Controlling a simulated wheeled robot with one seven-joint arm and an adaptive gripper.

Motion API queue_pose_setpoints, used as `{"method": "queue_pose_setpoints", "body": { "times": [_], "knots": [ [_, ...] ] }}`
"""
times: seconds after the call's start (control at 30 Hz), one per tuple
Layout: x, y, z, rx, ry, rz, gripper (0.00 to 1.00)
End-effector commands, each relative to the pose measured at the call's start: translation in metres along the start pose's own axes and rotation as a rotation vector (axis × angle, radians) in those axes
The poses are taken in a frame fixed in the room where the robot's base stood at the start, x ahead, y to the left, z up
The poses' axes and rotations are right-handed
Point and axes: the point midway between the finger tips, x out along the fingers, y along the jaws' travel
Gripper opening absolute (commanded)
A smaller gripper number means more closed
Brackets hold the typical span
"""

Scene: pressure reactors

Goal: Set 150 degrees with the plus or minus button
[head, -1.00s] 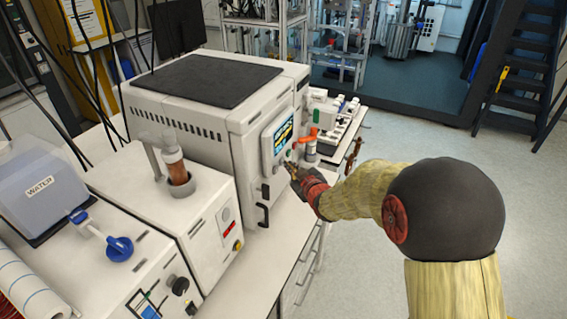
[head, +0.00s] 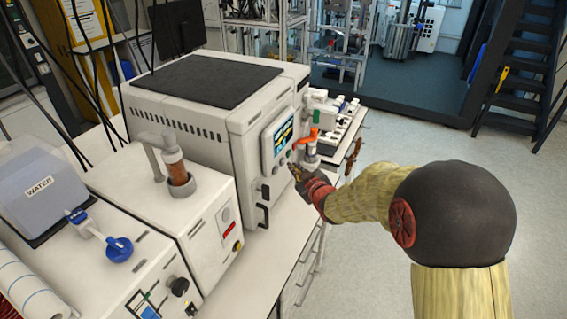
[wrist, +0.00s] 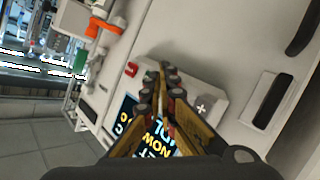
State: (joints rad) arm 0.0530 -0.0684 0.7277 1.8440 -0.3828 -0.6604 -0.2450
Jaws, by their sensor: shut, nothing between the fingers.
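The white oven-like reactor unit (head: 243,150) has a front control panel with a lit display (head: 283,135). The display also shows in the wrist view (wrist: 126,118), partly covered by my fingers, so its number is not readable. I cannot make out the minus button. My gripper (head: 292,169) is shut and empty in front of the panel, below and right of the display. Its fingertips (wrist: 163,75) overlap the panel edge in the wrist view; contact cannot be told.
An orange-handled valve (head: 303,137) stands close beside the panel, near my gripper. A black door handle (head: 262,205) sticks out below. A white unit with a glass column (head: 177,168) stands at left. Open floor (head: 390,145) lies to the right.

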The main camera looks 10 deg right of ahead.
Motion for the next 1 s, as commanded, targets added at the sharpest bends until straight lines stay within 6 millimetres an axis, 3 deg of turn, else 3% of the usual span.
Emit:
{"method": "queue_pose_setpoints", "body": {
  "times": [0.23, 0.73, 1.0],
  "knots": [
    [-0.002, 0.002, 0.002, 0.000, -0.001, 0.001, 0.00],
    [-0.032, 0.024, 0.023, 0.000, -0.002, 0.001, 0.00],
    [-0.035, 0.025, 0.026, 0.000, 0.000, 0.000, 0.00]
  ]
}}
